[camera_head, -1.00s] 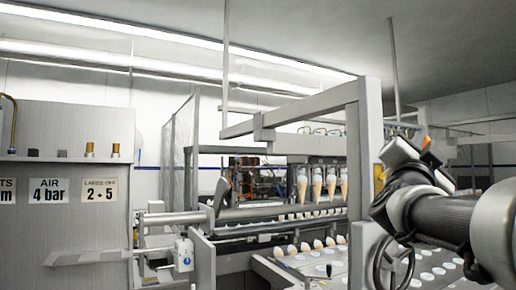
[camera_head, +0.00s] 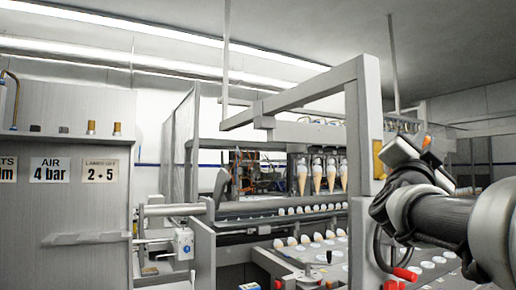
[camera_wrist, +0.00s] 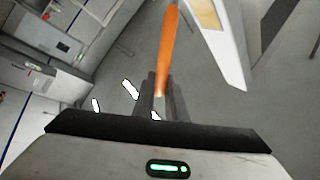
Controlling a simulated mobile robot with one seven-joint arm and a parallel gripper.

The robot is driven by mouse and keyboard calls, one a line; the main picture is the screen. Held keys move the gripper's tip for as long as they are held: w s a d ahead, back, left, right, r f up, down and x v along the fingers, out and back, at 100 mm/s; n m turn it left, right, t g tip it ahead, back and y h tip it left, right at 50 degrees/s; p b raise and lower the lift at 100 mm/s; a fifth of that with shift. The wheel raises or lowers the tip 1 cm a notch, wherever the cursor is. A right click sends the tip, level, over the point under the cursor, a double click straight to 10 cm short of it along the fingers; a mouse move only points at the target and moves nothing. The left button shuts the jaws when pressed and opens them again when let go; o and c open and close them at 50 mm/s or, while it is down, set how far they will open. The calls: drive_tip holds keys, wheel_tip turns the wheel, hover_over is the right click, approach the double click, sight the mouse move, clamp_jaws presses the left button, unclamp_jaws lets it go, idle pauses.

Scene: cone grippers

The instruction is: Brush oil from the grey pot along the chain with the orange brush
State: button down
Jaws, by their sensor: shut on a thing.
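The orange brush (camera_wrist: 169,45) is between my gripper's fingers (camera_wrist: 162,95) in the wrist view, its handle running up toward the top edge. My gripper is shut on it. In the head view my gripper (camera_head: 412,152) is raised at the right, in front of the machine, and only a small orange bit of the brush (camera_head: 427,141) shows. The brush's bristles are not visible. I cannot make out the grey pot or the chain in either view.
A machine frame post (camera_head: 366,150) stands just left of my arm. Ice-cream cones (camera_head: 317,178) hang behind it above a tray conveyor (camera_head: 330,252). A red-tipped handle (camera_head: 405,274) is below my arm. A grey cabinet (camera_head: 75,215) stands at left.

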drive_tip(key=shift+s+d+b, duration=0.15)
drive_tip(key=shift+s+d, duration=0.2)
drive_tip(key=shift+s, duration=0.55)
drive_tip(key=shift+s+d+b, duration=0.1)
drive_tip(key=shift+s+d, duration=0.3)
drive_tip(key=shift+s, duration=0.55)
drive_tip(key=shift+s+d+b, duration=0.15)
drive_tip(key=shift+s+d, duration=0.2)
drive_tip(key=shift+s, duration=0.7)
drive_tip(key=shift+s+d, duration=0.3)
drive_tip(key=shift+s, duration=0.35)
drive_tip(key=shift+s+d, duration=0.3)
drive_tip(key=shift+s, duration=0.3)
